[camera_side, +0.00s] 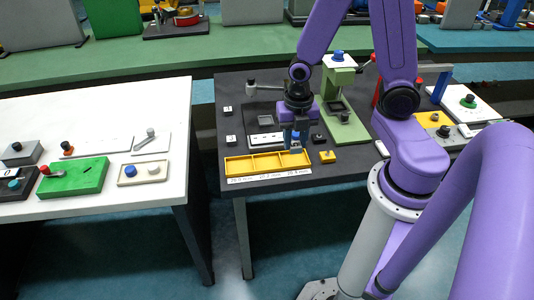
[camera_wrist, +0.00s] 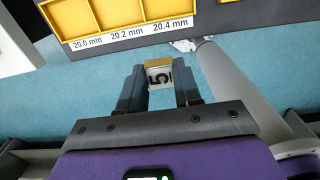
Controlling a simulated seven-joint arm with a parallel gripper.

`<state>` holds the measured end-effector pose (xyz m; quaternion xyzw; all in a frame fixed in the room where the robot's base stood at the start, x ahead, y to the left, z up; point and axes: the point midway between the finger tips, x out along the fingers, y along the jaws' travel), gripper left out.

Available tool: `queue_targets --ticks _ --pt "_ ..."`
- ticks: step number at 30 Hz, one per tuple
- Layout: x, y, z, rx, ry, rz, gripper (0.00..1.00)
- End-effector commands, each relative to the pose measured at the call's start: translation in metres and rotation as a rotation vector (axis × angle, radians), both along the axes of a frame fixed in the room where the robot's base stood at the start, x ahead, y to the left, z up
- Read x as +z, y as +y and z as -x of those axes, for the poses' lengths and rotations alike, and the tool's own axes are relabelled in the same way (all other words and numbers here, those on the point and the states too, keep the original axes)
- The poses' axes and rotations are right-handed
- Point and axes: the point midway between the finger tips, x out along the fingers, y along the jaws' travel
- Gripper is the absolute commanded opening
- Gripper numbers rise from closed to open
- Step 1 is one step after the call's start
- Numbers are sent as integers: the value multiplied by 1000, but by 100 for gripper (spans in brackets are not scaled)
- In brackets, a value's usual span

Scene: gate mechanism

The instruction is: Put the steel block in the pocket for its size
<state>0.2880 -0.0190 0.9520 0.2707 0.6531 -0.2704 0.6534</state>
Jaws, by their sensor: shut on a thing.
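My gripper (camera_wrist: 159,80) is shut on a small steel block (camera_wrist: 161,76), which sits between the fingertips in the wrist view. The block has a tan upper edge and a light face with dark marks. In the side view my gripper (camera_side: 296,143) is over the right end of the yellow pocket tray (camera_side: 268,171); the block cannot be made out there. The tray also shows at the top of the wrist view (camera_wrist: 68,22). Its label strip (camera_wrist: 135,33) reads 20.0 mm, 20.2 mm and 20.4 mm from left to right. The visible pockets look empty.
A small yellow block with a dark knob (camera_side: 327,157) stands right of the tray. A green press-like fixture (camera_side: 340,105) stands behind it. A grey panel (camera_side: 265,139) lies behind the tray. A white table (camera_side: 100,120) is to the left, across a gap.

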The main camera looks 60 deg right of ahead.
Motion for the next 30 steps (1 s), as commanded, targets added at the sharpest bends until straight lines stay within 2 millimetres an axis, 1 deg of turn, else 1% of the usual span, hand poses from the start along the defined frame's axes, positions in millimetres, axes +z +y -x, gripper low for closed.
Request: queue_targets --ticks 10,14,24,30 --pt "-10 -1 -22 -1 1 0 0" --pt "-21 -4 -45 -2 2 1 0" --pt "-60 -6 -77 -1 2 1 0" --pt "-72 -6 -87 -1 0 0 0"
